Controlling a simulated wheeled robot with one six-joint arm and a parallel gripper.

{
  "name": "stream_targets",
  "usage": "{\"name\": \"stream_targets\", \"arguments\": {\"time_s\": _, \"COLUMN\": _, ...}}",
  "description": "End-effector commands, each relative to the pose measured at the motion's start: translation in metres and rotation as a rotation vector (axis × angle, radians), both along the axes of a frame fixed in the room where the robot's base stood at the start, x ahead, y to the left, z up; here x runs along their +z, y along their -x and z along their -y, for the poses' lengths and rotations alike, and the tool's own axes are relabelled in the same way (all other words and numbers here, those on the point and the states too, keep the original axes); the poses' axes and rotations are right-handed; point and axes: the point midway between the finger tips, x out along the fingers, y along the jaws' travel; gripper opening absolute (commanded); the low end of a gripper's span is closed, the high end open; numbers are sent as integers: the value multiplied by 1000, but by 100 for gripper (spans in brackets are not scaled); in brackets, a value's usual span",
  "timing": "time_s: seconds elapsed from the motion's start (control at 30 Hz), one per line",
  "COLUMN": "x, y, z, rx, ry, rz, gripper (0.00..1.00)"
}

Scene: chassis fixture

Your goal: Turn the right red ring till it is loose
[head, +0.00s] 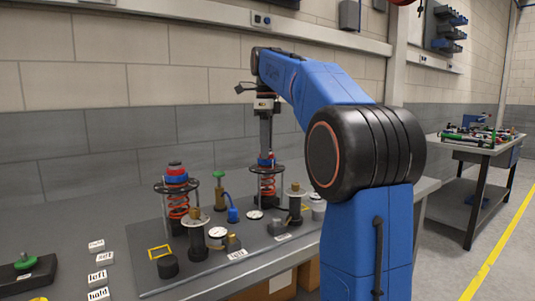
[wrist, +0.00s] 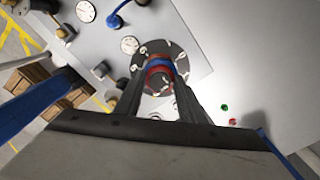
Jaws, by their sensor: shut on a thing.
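The right red ring (head: 266,155) sits at the top of the right spring unit (head: 268,186), just above a blue ring (head: 265,163). My gripper (head: 266,148) points straight down onto it from above. In the wrist view the red ring (wrist: 157,69) lies between the fingertips of my gripper (wrist: 160,76), which are shut on it, with the blue ring (wrist: 158,60) close by. The fingers hide part of the ring. The left spring unit (head: 178,205) stands upright with its own red ring (head: 176,171) and blue ring (head: 176,180), apart from my gripper.
White word tags (head: 97,277) lie at the left. A wall stands behind. Another workbench (head: 480,148) stands at the far right.

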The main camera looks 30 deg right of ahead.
Motion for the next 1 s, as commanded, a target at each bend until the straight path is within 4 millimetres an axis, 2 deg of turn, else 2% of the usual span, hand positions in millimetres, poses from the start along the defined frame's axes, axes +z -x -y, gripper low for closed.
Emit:
{"name": "stream_targets", "arguments": {"time_s": 0.7, "x": 0, "y": 0, "z": 0, "rx": 710, "ry": 1, "rz": 1, "gripper": 11}}
{"name": "stream_targets", "arguments": {"time_s": 0.83, "x": 0, "y": 0, "z": 0, "rx": 798, "ry": 1, "rz": 1, "gripper": 11}}
{"name": "stream_targets", "arguments": {"time_s": 1.0, "x": 0, "y": 0, "z": 0, "rx": 825, "ry": 1, "rz": 1, "gripper": 11}}
